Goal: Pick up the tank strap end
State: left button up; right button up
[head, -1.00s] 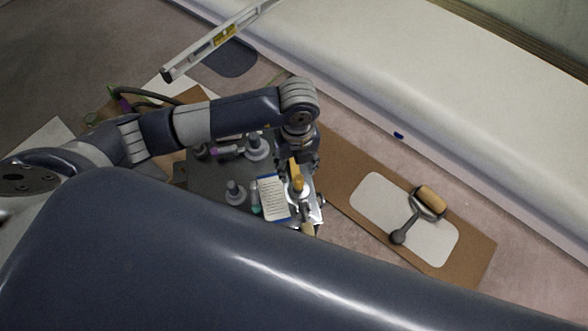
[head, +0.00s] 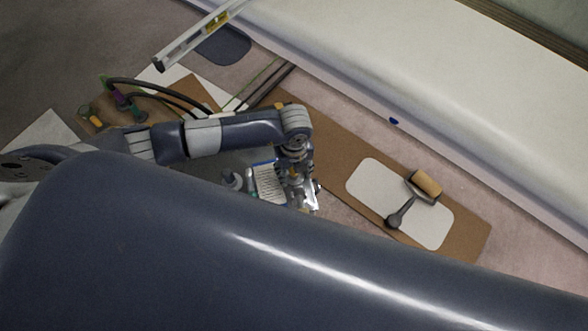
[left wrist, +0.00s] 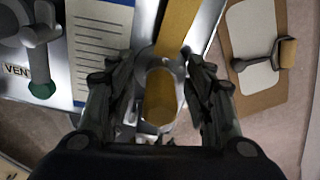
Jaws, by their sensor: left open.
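The tank strap is a yellow-ochre band in the left wrist view. It comes down from the top edge, and its rounded strap end (left wrist: 159,98) stands toward the camera in the middle. My left gripper (left wrist: 160,64) is open, with one finger on each side of the strap end. I see a gap on both sides, so the fingers do not appear to close on it. In the head view my left gripper (head: 298,180) points down over the right end of the metal tank top, and it hides most of the strap there. My right gripper is not in view.
A printed card with a blue border (head: 269,183) lies left of the gripper. A green-tipped fitting (left wrist: 42,88) stands near a VENT label. A brown board (head: 330,150) bears a white sheet (head: 365,178) and a roller (head: 426,183). Black hoses (head: 160,88) lie at left.

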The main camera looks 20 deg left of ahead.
pick_arm(q)
jog(key=shift+c, duration=0.6)
grip_shut()
notch_tip(320, 180, up, 10)
dwell(0.3)
